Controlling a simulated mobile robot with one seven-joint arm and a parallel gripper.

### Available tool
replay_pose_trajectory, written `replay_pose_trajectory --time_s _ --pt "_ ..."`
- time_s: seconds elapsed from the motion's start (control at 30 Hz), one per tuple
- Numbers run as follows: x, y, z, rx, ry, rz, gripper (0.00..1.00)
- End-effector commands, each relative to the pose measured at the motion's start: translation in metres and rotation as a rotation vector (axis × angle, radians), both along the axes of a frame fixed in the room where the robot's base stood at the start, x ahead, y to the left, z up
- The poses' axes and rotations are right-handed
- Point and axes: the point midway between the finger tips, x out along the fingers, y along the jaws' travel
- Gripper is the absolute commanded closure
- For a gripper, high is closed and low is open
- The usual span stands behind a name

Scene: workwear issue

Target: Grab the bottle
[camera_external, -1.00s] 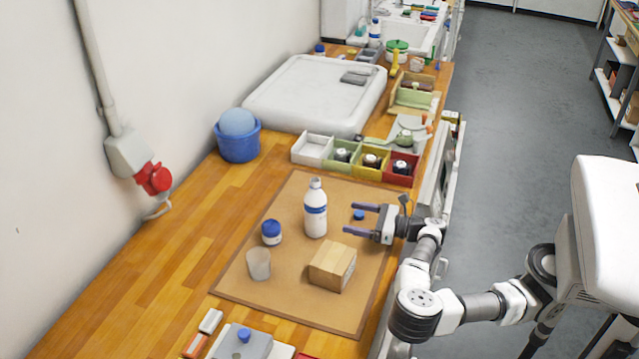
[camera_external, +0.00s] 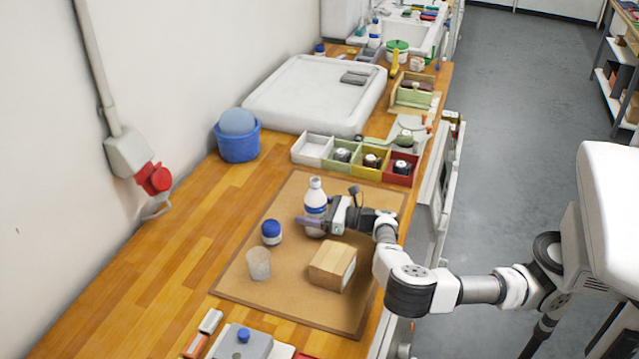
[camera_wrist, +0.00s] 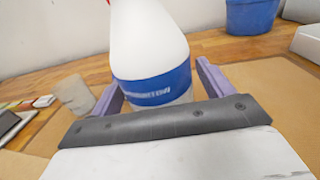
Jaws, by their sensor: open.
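The bottle (camera_external: 316,196) is white with a blue band and stands upright on the brown mat (camera_external: 240,284). In the wrist view the bottle (camera_wrist: 150,50) rises close in front of my gripper (camera_wrist: 158,82), with its lower part between the two purple fingers. In the external view my gripper (camera_external: 312,222) reaches in from the right at the bottle's lower half, and one finger crosses in front of it. The fingers are open, with a gap visible beside the bottle on the right in the wrist view. The bottle's base is partly hidden.
A blue-lidded jar (camera_external: 271,232), a clear cup (camera_external: 259,264) and a cardboard box (camera_external: 332,266) stand on the mat near the bottle. Behind are coloured bins (camera_external: 368,173) and a blue bucket (camera_external: 238,145). Bare wooden worktop (camera_external: 180,250) lies to the left.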

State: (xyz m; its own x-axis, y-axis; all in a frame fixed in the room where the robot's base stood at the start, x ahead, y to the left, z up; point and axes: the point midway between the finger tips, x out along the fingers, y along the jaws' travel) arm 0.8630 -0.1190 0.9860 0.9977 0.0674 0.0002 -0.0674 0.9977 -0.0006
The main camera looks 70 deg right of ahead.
Motion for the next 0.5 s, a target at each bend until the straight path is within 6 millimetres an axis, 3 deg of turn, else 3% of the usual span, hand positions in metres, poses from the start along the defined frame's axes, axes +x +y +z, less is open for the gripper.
replay_pose_trajectory --time_s 0.27,0.5 --pt "0.0043 0.0001 -0.0005 0.000 0.000 0.000 0.20" --pt "0.0042 0.0003 -0.0003 0.000 0.000 0.000 0.50"
